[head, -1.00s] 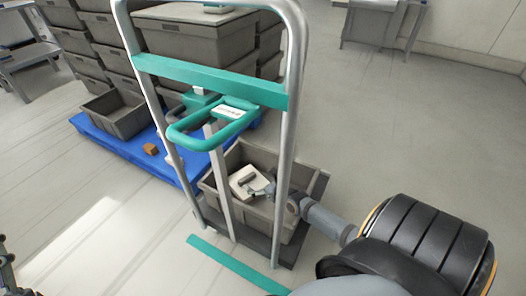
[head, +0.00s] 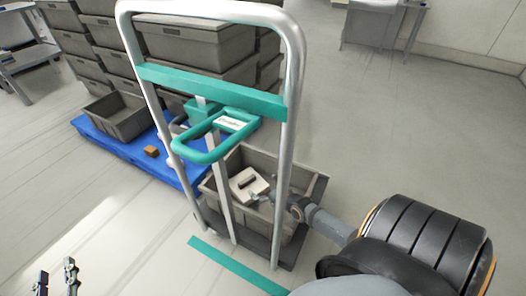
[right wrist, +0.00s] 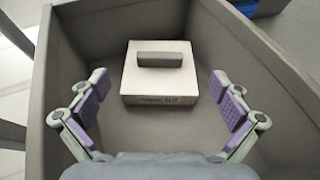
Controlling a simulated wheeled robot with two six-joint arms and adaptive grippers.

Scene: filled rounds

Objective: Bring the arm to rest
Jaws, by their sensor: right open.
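My right arm reaches in from the right of the head view to a grey crate (head: 318,188) on a hand truck (head: 287,150). In the right wrist view my right gripper (right wrist: 160,108) is open, with its purple-padded fingers spread wide inside the crate. A pale box with a grey handle (right wrist: 160,85) lies on the crate floor ahead of the fingers, apart from them. It also shows in the head view (head: 246,186). My left gripper (head: 56,280) shows at the lower left, its two fingertips apart, over bare floor.
The hand truck's silver frame and teal crossbar (head: 210,90) stand in front of the crate. A blue pallet (head: 140,158) bears stacked grey crates (head: 195,45), an open crate (head: 118,118) and a small brown block (head: 151,151). The floor at right is clear.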

